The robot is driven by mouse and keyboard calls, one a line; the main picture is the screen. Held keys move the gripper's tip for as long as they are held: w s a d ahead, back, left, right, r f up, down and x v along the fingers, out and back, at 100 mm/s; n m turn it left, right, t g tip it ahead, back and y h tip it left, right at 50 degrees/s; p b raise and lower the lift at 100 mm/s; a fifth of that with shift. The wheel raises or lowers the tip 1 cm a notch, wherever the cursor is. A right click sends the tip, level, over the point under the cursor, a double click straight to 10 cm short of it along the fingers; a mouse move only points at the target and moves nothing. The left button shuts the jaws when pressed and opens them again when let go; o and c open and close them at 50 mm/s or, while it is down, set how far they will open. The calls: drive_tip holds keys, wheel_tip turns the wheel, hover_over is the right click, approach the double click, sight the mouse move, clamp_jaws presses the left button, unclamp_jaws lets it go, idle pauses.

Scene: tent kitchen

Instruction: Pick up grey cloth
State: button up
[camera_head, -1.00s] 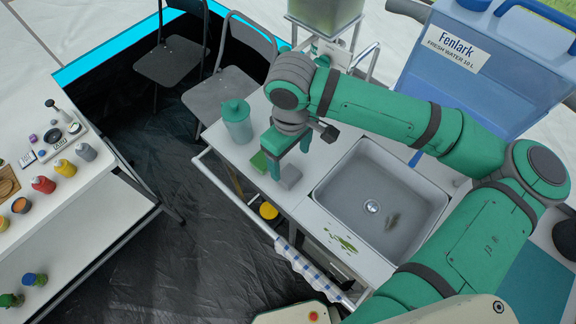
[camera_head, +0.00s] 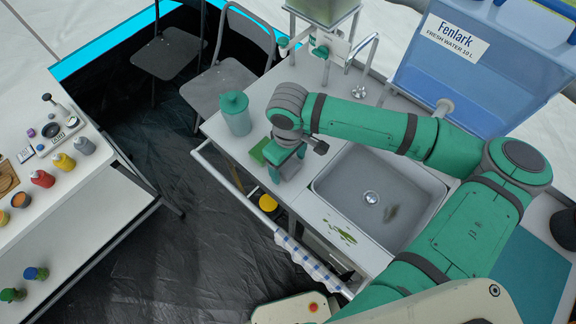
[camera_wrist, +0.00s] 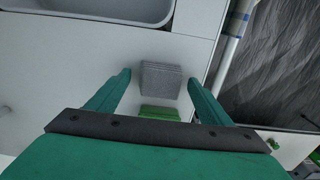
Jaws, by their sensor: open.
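The grey cloth (camera_wrist: 160,77) is a small folded stack on the white counter. In the wrist view it lies ahead of and between my gripper's (camera_wrist: 158,84) two green fingers, with space on both sides. In the head view my gripper (camera_head: 286,164) is over the cloth and pointing down, and only part of the grey cloth (camera_head: 293,168) shows behind the fingers. My gripper is open, with nothing held. I cannot tell exactly how high the fingertips are above the counter.
A green cloth or sponge (camera_head: 258,151) lies close beside the grey cloth, and shows in the wrist view (camera_wrist: 160,113). A teal canister (camera_head: 236,114) stands behind it. The sink (camera_head: 372,196) is to the right. A checked towel (camera_head: 308,262) hangs at the front edge.

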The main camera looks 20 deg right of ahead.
drive_tip(key=shift+d, duration=0.15)
drive_tip(key=c, duration=1.1)
